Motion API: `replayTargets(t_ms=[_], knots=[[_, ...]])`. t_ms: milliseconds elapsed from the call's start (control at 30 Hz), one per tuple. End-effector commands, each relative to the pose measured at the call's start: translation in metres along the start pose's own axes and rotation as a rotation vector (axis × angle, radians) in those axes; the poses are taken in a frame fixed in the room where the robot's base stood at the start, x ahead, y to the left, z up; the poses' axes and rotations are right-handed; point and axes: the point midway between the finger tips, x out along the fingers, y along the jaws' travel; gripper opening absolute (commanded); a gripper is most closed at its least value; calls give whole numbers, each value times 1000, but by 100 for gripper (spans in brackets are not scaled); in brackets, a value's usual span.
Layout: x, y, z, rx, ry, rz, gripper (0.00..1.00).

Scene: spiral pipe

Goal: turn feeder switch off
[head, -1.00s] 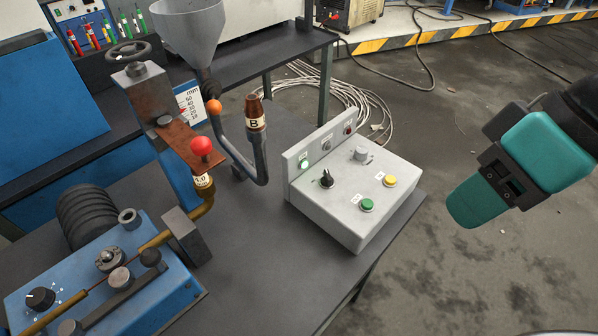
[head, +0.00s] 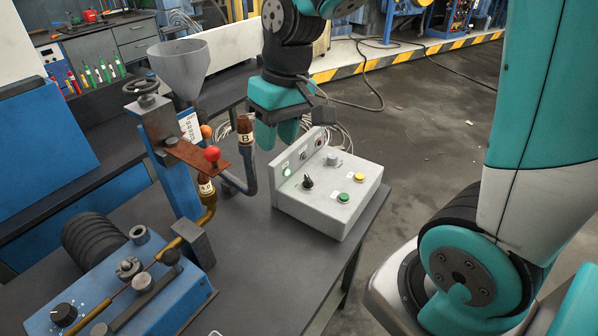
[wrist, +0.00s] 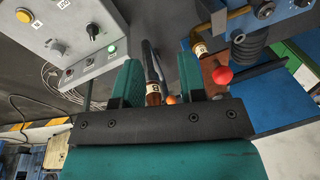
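A grey control box (head: 325,210) stands on the dark table. It carries a black rotary switch (head: 308,182), a grey knob (head: 333,160), a green button (head: 343,197), a yellow button (head: 359,177) and a lit green lamp (head: 286,171). No label reads clearly as feeder. In the wrist view the black switch (wrist: 92,30) is at upper left, beside the left finger. My gripper (head: 277,130) hangs behind the box's left end, near the brown tip marked B (head: 244,129). Its fingers (wrist: 159,58) are apart; the brown tip shows between them, apparently not gripped.
A red ball knob (head: 212,154) and an orange ball knob (head: 206,131) are left of the gripper, below a grey funnel (head: 180,68). A blue machine (head: 140,290) fills the table's left front. The table is clear in front of the box.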

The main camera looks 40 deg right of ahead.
Motion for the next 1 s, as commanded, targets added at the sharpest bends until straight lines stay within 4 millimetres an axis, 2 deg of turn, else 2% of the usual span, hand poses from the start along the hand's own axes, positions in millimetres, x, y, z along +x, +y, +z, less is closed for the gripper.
replayTargets(t_ms=[33,100,200,300,467,567,1000], knots=[[1,31,-19,94,-14,36,37],[8,69,-37,200,-25,82,37],[16,112,-51,314,-39,133,37],[23,136,-56,379,-48,162,37],[37,147,-56,402,-53,173,37],[53,149,-54,400,-55,172,37],[151,163,-46,397,-55,171,37]])
